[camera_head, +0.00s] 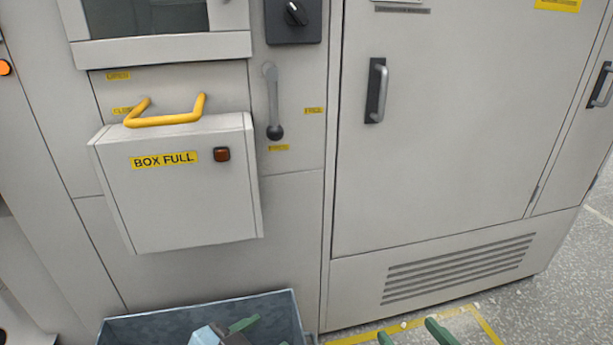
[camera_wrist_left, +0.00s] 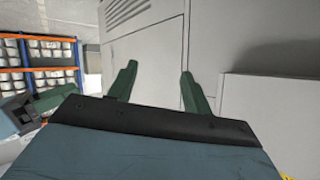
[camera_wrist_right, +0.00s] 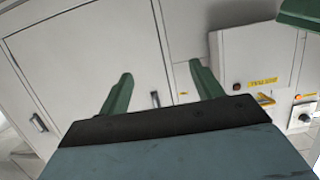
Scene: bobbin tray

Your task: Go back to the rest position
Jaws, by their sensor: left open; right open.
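My right gripper (camera_head: 407,330) is at the bottom edge of the head view, low in front of the cabinet, its green fingers spread with nothing between them. My left gripper (camera_head: 268,332) is at the bottom edge too, further left, and overlaps a blue-grey bin in the picture. Most of both grippers is cut off there. In the left wrist view the left fingers (camera_wrist_left: 159,70) stand wide apart and empty. In the right wrist view the right fingers (camera_wrist_right: 161,70) also stand apart and empty, facing the cabinet front.
A grey machine has a box (camera_head: 182,195) marked BOX FULL with a yellow handle (camera_head: 165,118), a lever (camera_head: 272,100) and a cabinet door (camera_head: 440,130). The blue-grey bin (camera_head: 130,327) is below the box. Orange racks (camera_wrist_left: 38,50) show in the left wrist view.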

